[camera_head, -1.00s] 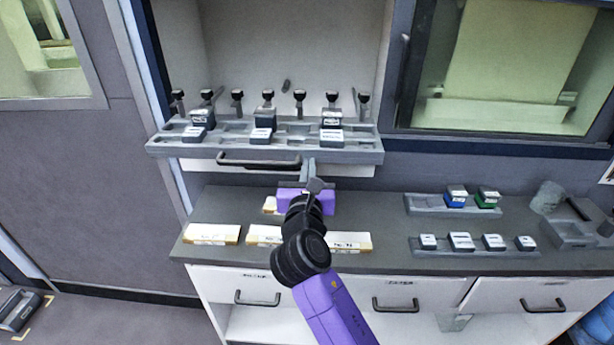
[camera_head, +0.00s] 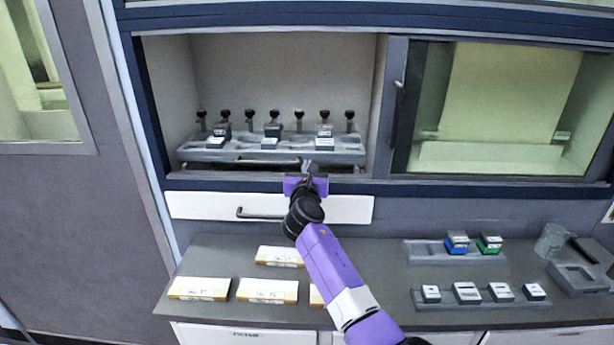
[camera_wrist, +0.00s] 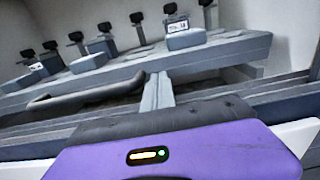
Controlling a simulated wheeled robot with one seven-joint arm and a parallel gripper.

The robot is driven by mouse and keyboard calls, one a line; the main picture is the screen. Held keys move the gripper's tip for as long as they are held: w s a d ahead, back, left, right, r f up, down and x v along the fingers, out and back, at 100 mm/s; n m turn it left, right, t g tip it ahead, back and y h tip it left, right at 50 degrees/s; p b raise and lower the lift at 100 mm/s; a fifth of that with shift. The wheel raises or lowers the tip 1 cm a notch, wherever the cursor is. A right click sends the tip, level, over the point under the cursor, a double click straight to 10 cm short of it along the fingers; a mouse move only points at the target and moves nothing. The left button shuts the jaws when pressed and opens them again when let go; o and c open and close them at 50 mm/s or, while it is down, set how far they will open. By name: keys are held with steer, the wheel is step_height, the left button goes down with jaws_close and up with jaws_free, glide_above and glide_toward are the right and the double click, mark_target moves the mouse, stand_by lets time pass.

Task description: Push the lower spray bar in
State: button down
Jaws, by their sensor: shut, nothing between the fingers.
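The lower spray bar appears to be the long grey rack (camera_head: 345,158), with a dark bar handle (camera_head: 268,161) on its front and a row of black-headed knobs. It sits inside the open bay, its front edge near the bay sill. It also shows in the wrist view (camera_wrist: 225,50), tilted across the picture. My gripper (camera_head: 310,170) is shut and empty, right of the handle. In the wrist view its closed fingers (camera_wrist: 158,90) point at the rack's front face and appear to meet it; exact contact is hard to tell.
A white drawer (camera_head: 190,206) with a handle lies under the bay. The counter (camera_head: 370,270) below holds labelled boxes (camera_head: 267,290), small racks of blocks (camera_head: 430,252) and a glass beaker (camera_head: 551,240). A glass window (camera_head: 500,100) stands right of the bay.

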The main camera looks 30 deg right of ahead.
steer(key=shift+w+d+r, duration=0.25)
steer(key=shift+w+d, duration=0.15)
steer(key=shift+w, duration=0.2)
steer(key=shift+r, duration=0.1)
